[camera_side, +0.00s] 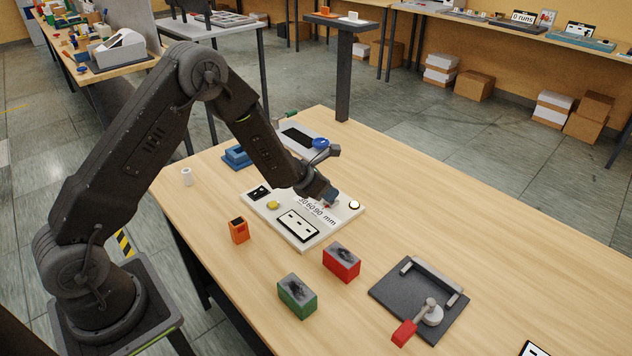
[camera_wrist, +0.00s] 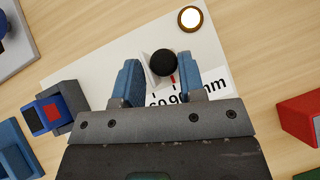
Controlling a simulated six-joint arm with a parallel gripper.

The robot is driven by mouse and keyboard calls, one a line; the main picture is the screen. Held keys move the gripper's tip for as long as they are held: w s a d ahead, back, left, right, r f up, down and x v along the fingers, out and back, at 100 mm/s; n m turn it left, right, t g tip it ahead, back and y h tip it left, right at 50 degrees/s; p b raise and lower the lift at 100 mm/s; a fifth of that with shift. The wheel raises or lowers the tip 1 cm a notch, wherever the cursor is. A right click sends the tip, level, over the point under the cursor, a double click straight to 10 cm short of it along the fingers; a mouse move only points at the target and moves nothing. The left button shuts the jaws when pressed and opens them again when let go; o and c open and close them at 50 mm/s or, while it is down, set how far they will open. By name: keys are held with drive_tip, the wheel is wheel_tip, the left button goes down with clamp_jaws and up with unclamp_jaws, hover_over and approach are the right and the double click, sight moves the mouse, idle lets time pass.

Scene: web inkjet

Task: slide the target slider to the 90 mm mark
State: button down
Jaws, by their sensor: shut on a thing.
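A white panel (camera_side: 318,240) lies on the wooden table and carries printed marks ending in "60 90 mm"; it also shows in the wrist view (camera_wrist: 95,70). The slider has a round black knob (camera_wrist: 163,63) beside a pale block, near the 90 label (camera_wrist: 180,95). A short red line (camera_wrist: 172,79) shows just below the knob; I cannot tell if it belongs to the slider or the scale. My gripper (camera_side: 330,195) is low over the panel's far right part. In the wrist view its blue fingers (camera_wrist: 160,68) stand on both sides of the slider, which they grip. In the side view the fingers hide the slider.
The panel also holds a yellow button (camera_side: 272,205), a round light (camera_side: 354,205) and a slotted plate (camera_side: 298,225). Red (camera_side: 341,265), green (camera_side: 297,298) and orange (camera_side: 238,231) boxes stand in front. A dark clamp plate (camera_side: 395,293) lies at right. The table's far right is clear.

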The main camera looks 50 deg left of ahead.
drive_tip(key=shift+d, duration=0.15)
drive_tip(key=c, duration=0.9)
unclamp_jaws()
drive_tip(key=shift+o, duration=0.2)
drive_tip(key=v, duration=1.3)
drive_tip(key=shift+s+r, duration=0.25)
drive_tip(key=shift+s, duration=0.05)
drive_tip(key=shift+c, duration=0.3)
